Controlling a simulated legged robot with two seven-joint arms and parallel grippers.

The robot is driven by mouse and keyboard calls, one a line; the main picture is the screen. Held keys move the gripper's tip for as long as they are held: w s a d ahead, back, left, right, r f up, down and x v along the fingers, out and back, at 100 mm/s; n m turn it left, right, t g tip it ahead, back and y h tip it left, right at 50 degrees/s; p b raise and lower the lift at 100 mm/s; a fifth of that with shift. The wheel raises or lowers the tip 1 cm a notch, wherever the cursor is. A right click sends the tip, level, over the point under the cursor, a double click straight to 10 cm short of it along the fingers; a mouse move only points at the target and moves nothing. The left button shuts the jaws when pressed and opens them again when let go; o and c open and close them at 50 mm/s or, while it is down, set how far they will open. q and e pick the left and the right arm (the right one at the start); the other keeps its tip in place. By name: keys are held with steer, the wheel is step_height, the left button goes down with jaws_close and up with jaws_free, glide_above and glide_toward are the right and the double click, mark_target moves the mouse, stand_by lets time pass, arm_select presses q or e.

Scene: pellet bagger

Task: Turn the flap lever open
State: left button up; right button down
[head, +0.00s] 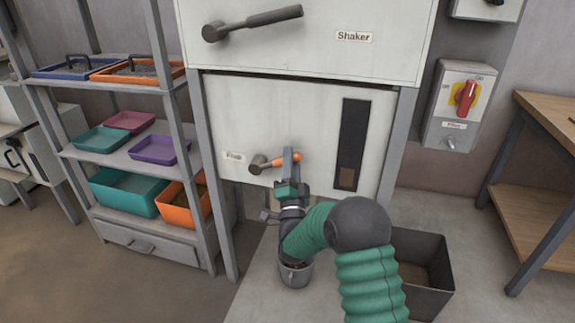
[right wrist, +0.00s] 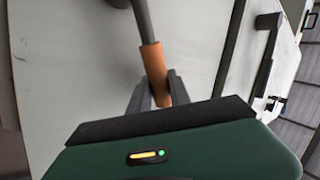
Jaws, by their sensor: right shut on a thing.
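The flap lever (head: 260,164) sits on the front of the white machine, beside a small "Flap" label (head: 233,156). Its arm points right and slightly up and ends in an orange grip. My right gripper (head: 291,160) is at that orange grip, shut on it. In the right wrist view the orange grip (right wrist: 155,72) lies between the two grey fingers (right wrist: 156,92), with the grey lever rod running up from it. The gripper hides part of the grip in the head view. My left gripper is not in view.
A "Shaker" lever (head: 255,22) is above. A shelf with coloured trays (head: 150,241) is at left. A wall box with a red switch (head: 466,98) and a wooden bench (head: 545,107) are at right.

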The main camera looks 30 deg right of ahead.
steer(key=shift+d+f+m+g+h+b, duration=0.1)
steer(key=shift+f+m+g+h+b, duration=0.25)
steer(key=shift+f+m, duration=0.2)
steer(key=shift+r, duration=0.15)
steer(key=c, duration=1.5)
jaws_free()
steer(key=shift+s, duration=0.1)
steer(key=b+v, duration=0.5)
steer(key=v, duration=1.1)
steer(key=shift+f, duration=0.5)
